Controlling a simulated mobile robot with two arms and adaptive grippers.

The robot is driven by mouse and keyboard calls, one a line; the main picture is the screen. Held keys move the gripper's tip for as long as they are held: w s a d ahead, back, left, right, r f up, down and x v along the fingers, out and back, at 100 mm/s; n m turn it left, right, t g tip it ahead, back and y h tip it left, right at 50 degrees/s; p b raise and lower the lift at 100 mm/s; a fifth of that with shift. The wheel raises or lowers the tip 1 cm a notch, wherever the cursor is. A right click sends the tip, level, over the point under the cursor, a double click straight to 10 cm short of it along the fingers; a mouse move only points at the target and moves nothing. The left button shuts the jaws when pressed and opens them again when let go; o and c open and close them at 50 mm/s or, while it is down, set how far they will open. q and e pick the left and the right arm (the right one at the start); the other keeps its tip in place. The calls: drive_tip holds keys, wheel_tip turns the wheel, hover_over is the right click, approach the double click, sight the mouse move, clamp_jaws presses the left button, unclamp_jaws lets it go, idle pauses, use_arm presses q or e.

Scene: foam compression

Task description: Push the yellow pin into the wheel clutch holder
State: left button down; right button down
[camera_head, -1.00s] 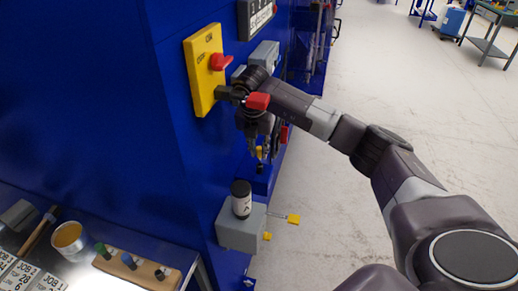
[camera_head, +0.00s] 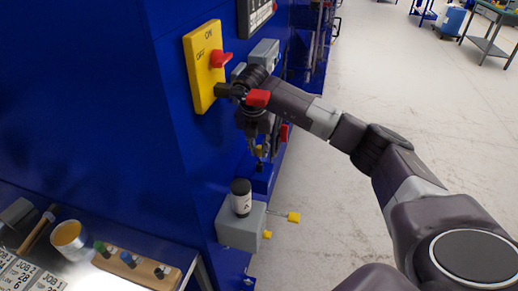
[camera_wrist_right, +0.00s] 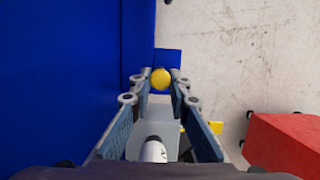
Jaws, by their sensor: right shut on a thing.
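My right gripper (camera_head: 261,153) points down beside the blue cabinet, just above a small blue block (camera_head: 262,182) that sticks out from the cabinet. In the right wrist view, its fingertips (camera_wrist_right: 161,80) are shut on the yellow pin (camera_wrist_right: 160,79), whose round yellow head shows between them. The blue block also shows beyond the pin in that view (camera_wrist_right: 168,57). In the head view the pin is mostly hidden by the fingers, with a dark spot just below them at the block. I cannot tell how deep the pin sits. My left gripper is out of view.
A grey box (camera_head: 236,233) with a black and white cylinder (camera_head: 241,198) on top and yellow-tipped levers (camera_head: 293,217) stands nearer. A yellow switch panel (camera_head: 203,65) with a red knob is close to my right wrist. Open floor (camera_head: 420,90) lies to the right.

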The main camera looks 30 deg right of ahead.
sight(259, 152)
drive_tip(key=shift+f+b, duration=1.3)
drive_tip(key=shift+f, duration=0.3)
idle(0.6)
drive_tip(key=c, duration=1.7)
unclamp_jaws()
drive_tip(key=shift+c, duration=0.2)
drive_tip(key=shift+r, duration=0.1)
drive_tip(key=shift+r+p, duration=1.75)
drive_tip(key=shift+r, duration=1.2)
